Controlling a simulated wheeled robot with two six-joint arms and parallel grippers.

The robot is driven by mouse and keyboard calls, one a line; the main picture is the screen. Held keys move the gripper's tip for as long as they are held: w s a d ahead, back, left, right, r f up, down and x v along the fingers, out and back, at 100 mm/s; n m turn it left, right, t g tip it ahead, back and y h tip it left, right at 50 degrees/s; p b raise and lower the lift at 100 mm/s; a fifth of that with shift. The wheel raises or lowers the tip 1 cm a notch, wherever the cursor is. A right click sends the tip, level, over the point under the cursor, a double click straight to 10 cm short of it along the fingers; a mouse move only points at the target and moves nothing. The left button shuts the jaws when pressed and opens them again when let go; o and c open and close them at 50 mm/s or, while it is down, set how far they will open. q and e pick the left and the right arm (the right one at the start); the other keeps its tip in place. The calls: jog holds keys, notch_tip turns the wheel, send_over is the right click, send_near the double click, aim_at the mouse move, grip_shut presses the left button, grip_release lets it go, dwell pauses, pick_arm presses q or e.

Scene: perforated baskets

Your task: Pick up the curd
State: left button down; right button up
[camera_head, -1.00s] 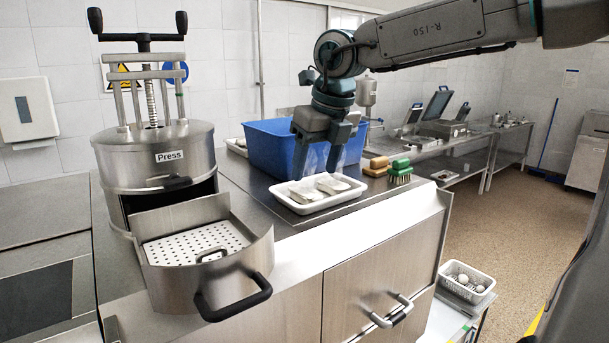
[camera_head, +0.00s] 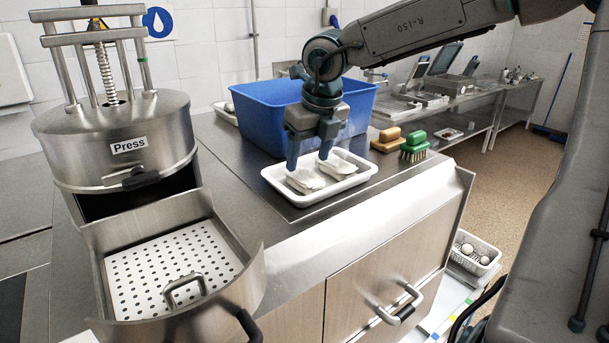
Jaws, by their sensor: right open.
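Two pale, whitish lumps that look like the curd lie side by side in a shallow white tray (camera_head: 290,200) on the steel counter: a left lump (camera_head: 305,181) and a right lump (camera_head: 338,166). My right gripper (camera_head: 308,160) points down just above the tray, its two blue fingers apart. Its fingertips are close over the back of the lumps, with nothing seen held between them. I cannot tell whether they touch a lump. My left gripper is not in view.
A blue bin (camera_head: 268,115) stands right behind the tray. A tan brush (camera_head: 386,140) and a green brush (camera_head: 414,146) lie to its right. The press (camera_head: 120,140), with its open perforated drawer (camera_head: 175,265), is at left. A white basket (camera_head: 474,254) sits low at right.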

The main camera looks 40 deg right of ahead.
aim_at(305, 173)
jog(key=shift+a+f+p, duration=0.2)
jog(key=shift+f+p, duration=0.55)
jog(key=shift+p, duration=0.2)
jog(key=shift+x, duration=1.15)
jog(key=shift+f, duration=0.1)
jog(key=c, duration=0.8)
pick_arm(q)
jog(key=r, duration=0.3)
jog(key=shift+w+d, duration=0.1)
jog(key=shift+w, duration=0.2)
pick_arm(e)
jog(key=shift+c, duration=0.2)
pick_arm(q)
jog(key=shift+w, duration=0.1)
